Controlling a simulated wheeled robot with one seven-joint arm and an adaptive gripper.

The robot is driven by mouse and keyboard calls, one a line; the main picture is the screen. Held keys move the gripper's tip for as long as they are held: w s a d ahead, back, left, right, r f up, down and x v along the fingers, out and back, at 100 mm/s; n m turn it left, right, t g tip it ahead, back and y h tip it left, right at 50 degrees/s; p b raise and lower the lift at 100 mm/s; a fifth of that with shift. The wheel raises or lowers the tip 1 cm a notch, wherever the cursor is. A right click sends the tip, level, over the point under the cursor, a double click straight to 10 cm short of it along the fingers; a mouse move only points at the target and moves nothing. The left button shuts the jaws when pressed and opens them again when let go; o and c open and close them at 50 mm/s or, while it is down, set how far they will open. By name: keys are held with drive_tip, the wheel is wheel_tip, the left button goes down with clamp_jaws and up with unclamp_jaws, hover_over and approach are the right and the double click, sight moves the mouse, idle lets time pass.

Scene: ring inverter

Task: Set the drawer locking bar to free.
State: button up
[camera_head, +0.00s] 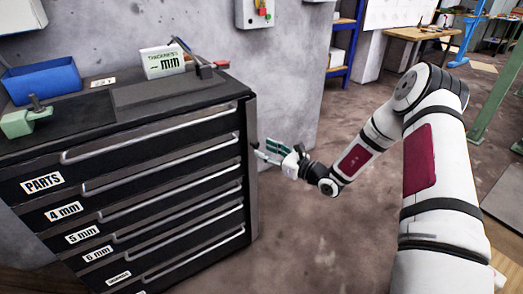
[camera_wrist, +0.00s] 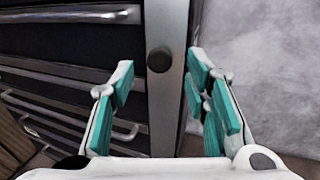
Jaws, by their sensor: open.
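The drawer locking bar (camera_head: 252,185) is a grey upright strip along the right front edge of the black drawer cabinet (camera_head: 150,135). In the wrist view the bar (camera_wrist: 166,110) runs up the middle, with a round dark knob (camera_wrist: 160,60) on it. My gripper (camera_head: 268,152) is beside the bar at its upper part. In the wrist view my gripper (camera_wrist: 161,80) is open, with one teal-padded finger on each side of the bar and the knob between and slightly beyond the tips. I cannot tell whether a finger touches the bar. The head view does not show the knob clearly.
The labelled drawers look closed, with long metal handles (camera_head: 150,140) left of the bar. A blue bin (camera_head: 42,79), a green vise-like tool (camera_head: 25,122) and a thickness sign (camera_head: 163,61) stand on the cabinet top. The floor (camera_head: 310,235) right of the cabinet is clear.

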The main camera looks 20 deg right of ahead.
drive_tip(key=shift+x, duration=1.3)
drive_tip(key=shift+c, duration=0.6)
clamp_jaws()
drive_tip(key=shift+d+b, duration=0.1)
drive_tip(key=shift+b, duration=0.2)
